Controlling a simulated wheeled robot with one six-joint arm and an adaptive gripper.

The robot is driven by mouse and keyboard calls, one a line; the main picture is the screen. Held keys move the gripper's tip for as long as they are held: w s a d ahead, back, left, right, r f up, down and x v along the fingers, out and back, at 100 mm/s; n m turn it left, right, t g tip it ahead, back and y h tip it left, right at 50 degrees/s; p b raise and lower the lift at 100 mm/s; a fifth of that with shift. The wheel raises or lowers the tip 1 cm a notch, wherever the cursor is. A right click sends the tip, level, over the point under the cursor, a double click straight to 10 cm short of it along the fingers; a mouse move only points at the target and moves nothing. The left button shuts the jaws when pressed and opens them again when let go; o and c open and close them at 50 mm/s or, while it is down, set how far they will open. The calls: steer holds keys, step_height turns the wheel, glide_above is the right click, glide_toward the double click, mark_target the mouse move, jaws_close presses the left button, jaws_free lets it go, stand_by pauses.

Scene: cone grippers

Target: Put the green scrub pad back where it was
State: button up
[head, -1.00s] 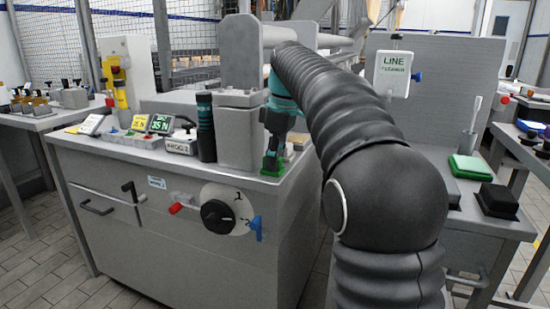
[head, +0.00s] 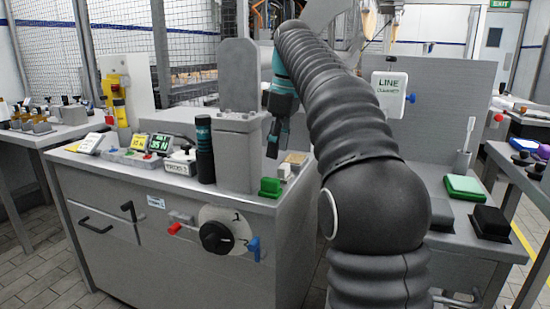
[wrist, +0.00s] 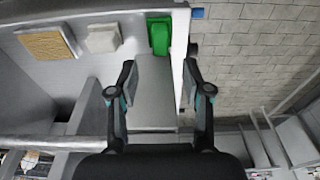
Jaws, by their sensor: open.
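A small green block, which looks like the scrub pad (head: 270,187), sits at the front right corner of the grey machine top (head: 232,191). It also shows in the wrist view (wrist: 159,36), close to the machine's edge. My gripper (head: 272,150) is above and behind it, pointing down. In the wrist view my gripper (wrist: 158,80) has its fingers apart with nothing between them, and the green block lies beyond the fingertips. A second flat green pad with a pale side (head: 466,187) lies on the right-hand bench; I cannot tell for certain which is the scrub pad.
A white block (head: 284,171) and a tan pad (head: 297,157) lie behind the green block. A dark cylinder (head: 205,150) and a grey post (head: 238,150) stand to its left. A black block (head: 492,222) is on the right bench. A Line Clearance sign (head: 389,90) hangs behind.

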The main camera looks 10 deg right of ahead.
step_height(320, 180, up, 3)
steer(key=shift+s+d+f+p, duration=0.1)
steer(key=shift+d+p, duration=0.05)
steer(key=shift+p, duration=0.25)
steer(key=shift+s, duration=0.15)
steer(key=s+a+f+m+t, duration=0.1)
steer(key=s+f+m, duration=0.25)
steer(key=s, duration=0.45)
steer(key=s+a+f+m+t, duration=0.1)
steer(key=s+f+m+t, duration=0.2)
steer(key=s, duration=0.5)
steer(key=s+f+m, duration=0.2)
steer(key=s+f, duration=0.4)
steer(key=f, duration=0.2)
steer(key=s+f+m+h, duration=0.1)
steer(key=s+f+m, duration=0.1)
steer(key=s+f, duration=0.5)
step_height(320, 180, down, 2)
steer(key=shift+d+f+t, duration=0.2)
steer(key=shift+f+t, duration=0.05)
steer(key=shift+t, duration=0.05)
